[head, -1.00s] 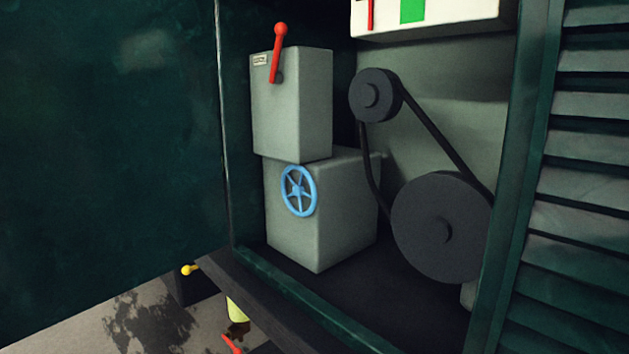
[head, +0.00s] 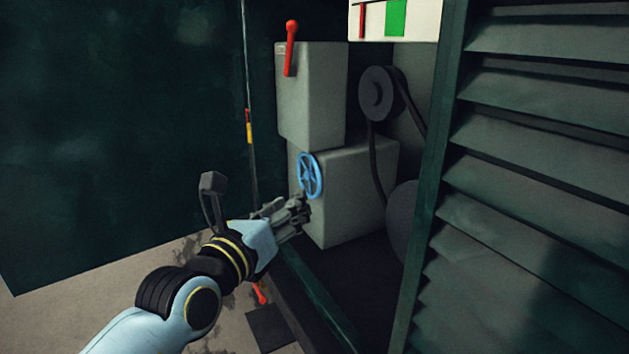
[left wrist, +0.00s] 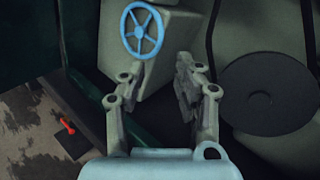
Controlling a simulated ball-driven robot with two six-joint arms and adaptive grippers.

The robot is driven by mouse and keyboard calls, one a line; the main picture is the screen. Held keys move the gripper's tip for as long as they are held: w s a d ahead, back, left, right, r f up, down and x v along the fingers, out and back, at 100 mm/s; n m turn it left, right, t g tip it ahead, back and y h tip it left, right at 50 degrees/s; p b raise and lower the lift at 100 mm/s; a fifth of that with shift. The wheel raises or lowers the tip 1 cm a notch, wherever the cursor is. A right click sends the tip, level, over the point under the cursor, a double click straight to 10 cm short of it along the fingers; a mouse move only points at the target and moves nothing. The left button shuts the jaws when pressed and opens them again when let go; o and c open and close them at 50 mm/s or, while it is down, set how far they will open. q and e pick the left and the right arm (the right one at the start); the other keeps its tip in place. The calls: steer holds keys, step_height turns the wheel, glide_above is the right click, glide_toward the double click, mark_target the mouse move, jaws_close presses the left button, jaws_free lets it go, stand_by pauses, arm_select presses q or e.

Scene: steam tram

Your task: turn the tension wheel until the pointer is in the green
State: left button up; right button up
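The blue tension wheel (head: 310,176) is on the front of the lower grey box (head: 350,190). It also shows at the top of the left wrist view (left wrist: 142,31). My left gripper (head: 300,208) is just below and in front of the wheel in the head view. In the left wrist view its two fingers (left wrist: 152,90) stand apart with nothing between them, and the wheel is beyond their tips. The gauge (head: 420,18) is cut off by the top edge; a red pointer (head: 362,20) stands left of the green band (head: 396,18). My right gripper is not in view.
A red lever (head: 290,48) is on the upper grey box (head: 312,95). Dark pulleys (head: 382,93) with a belt are to the right. A louvred green door (head: 520,190) fills the right side, and a dark green panel (head: 120,130) the left.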

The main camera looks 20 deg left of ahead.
mark_target(316, 180)
arm_select(q)
steer(key=w+b, duration=0.1)
steer(key=w, duration=0.9)
steer(key=shift+w+d, duration=0.1)
steer(key=shift+d, duration=0.1)
steer(key=shift+a, duration=0.15)
jaws_close()
